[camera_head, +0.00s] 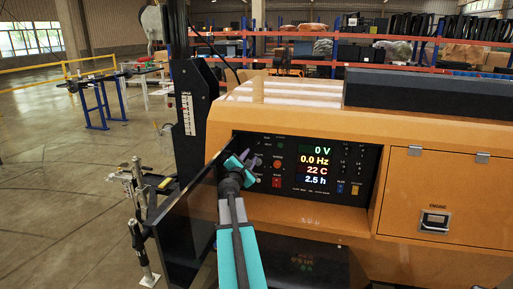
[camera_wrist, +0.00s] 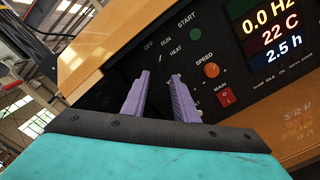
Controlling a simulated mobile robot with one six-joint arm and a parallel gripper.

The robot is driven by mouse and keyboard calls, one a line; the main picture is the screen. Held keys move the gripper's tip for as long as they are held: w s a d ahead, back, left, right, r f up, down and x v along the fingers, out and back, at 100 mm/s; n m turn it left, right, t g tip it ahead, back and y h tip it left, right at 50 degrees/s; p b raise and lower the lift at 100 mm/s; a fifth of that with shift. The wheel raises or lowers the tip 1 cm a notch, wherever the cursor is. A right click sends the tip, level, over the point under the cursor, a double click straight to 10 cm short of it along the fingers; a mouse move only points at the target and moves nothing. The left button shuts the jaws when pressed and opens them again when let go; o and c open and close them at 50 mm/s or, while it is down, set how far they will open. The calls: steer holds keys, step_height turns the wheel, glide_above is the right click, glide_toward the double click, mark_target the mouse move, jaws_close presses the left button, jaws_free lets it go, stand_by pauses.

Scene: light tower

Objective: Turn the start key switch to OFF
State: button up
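The start key switch's labels OFF, RUN, HEAT and START show on the black control panel (camera_wrist: 215,50) in the wrist view, just beyond my fingertips. In the head view my gripper (camera_head: 247,158) is at the left part of the panel (camera_head: 337,191), below the switch labels. Whether it touches the panel is unclear.
An orange SPEED knob (camera_wrist: 211,70) and a red MAIN switch (camera_wrist: 225,97) sit right of my fingers. The lit display (camera_head: 316,165) reads 0 V, 0.0 Hz, 22 C and 2.5 h. The orange housing (camera_head: 225,124) surrounds the recessed panel. A black mast (camera_head: 190,110) stands to the left.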

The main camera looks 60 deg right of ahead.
mark_target(257, 144)
steer(key=shift+p+x, duration=1.4)
steer(key=shift+x, duration=4.25)
